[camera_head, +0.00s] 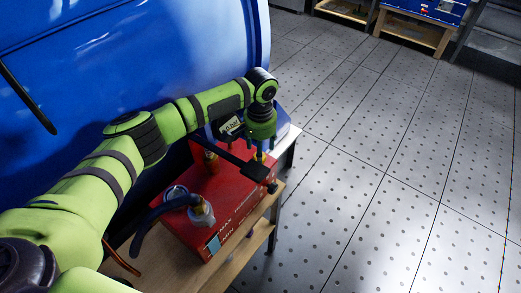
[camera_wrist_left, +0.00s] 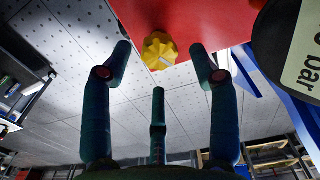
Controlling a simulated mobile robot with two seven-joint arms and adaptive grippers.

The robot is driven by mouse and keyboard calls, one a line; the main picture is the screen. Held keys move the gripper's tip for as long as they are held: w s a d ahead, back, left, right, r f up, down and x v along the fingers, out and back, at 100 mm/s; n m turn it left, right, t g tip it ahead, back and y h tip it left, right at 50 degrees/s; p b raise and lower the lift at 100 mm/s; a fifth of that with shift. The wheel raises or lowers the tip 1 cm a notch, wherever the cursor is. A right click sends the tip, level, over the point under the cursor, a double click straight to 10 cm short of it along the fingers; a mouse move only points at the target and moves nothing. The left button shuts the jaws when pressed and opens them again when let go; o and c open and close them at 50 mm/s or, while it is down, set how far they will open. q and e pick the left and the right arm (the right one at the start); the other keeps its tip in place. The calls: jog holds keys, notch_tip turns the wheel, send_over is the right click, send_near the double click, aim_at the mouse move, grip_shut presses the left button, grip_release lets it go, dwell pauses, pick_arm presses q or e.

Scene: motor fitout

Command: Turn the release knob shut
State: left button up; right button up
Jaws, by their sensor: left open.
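A yellow release knob (camera_wrist_left: 159,50) with a ribbed rim and a pale line on its face sits against a red surface in the left wrist view. In the head view a small yellow part of the knob (camera_head: 259,157) shows below my left gripper, at the far right end of the red box (camera_head: 225,218). My left gripper (camera_head: 262,145) is open above it. In the wrist view two fingertips stand on either side of the knob, apart from it, and the third finger is below it. My right gripper is out of view.
The red box stands on a wooden bench (camera_head: 252,246) beside a large blue body (camera_head: 150,45). A hose fitting (camera_head: 202,213) with a dark hose (camera_head: 158,215) rises from its near end. A gauge labelled bar (camera_wrist_left: 302,50) is close at the right. Tiled floor is clear.

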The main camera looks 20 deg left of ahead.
pick_arm(q)
jog(key=shift+f, duration=0.9)
jog(key=shift+w+f, duration=0.1)
jog(key=shift+f, duration=0.1)
jog(key=c, duration=1.1)
jog(key=shift+r, duration=0.1)
jog(key=shift+c, duration=0.2)
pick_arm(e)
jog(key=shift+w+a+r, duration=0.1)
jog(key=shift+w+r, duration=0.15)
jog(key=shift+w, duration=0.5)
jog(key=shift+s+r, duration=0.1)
